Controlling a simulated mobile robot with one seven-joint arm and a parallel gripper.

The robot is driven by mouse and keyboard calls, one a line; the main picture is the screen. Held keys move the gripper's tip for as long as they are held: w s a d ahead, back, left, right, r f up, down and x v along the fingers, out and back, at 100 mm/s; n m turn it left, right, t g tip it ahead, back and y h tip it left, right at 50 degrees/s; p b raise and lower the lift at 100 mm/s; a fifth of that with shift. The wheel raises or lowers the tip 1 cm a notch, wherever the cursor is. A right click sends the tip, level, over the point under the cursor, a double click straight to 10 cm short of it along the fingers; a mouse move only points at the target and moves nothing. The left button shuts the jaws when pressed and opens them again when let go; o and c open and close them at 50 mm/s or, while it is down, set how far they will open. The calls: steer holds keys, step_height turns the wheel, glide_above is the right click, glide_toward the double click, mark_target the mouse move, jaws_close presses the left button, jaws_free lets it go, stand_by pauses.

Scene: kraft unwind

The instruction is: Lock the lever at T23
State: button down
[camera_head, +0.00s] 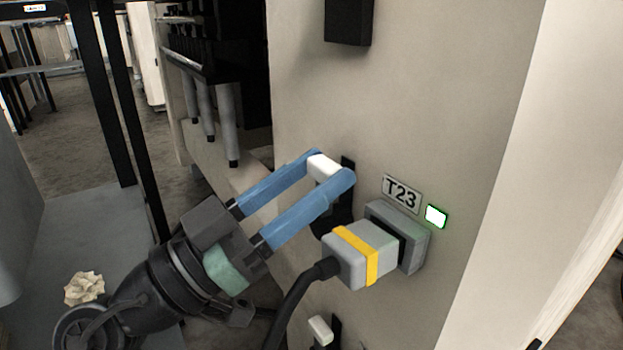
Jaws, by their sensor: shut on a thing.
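The T23 label (402,194) is on the beige machine panel. Below it, a grey plug with a yellow band (358,255) sits in a grey socket (405,238). A green-edged light (436,216) glows right of the label. The lever has a white handle (324,168) and a black mount (346,205) on the panel, left of the label. My gripper (328,167) has blue fingers, shut on the white handle from either side. The fingers hide parts of the handle and mount.
A black cable (292,305) hangs from the plug beneath my gripper. Another white handle (320,330) is lower on the panel. A black box (349,20) juts out above. A black post (105,90) and a crumpled paper piece (84,288) are at left.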

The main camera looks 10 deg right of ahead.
steer(key=shift+s, duration=0.1)
steer(key=shift+c, duration=1.6)
jaws_free()
steer(key=shift+a, duration=0.1)
steer(key=shift+a+p, duration=0.3)
steer(key=p+v, duration=0.4)
steer(key=v, duration=0.8)
steer(key=shift+f+p, duration=0.3)
steer(key=shift+p, duration=0.1)
steer(key=shift+s, duration=0.2)
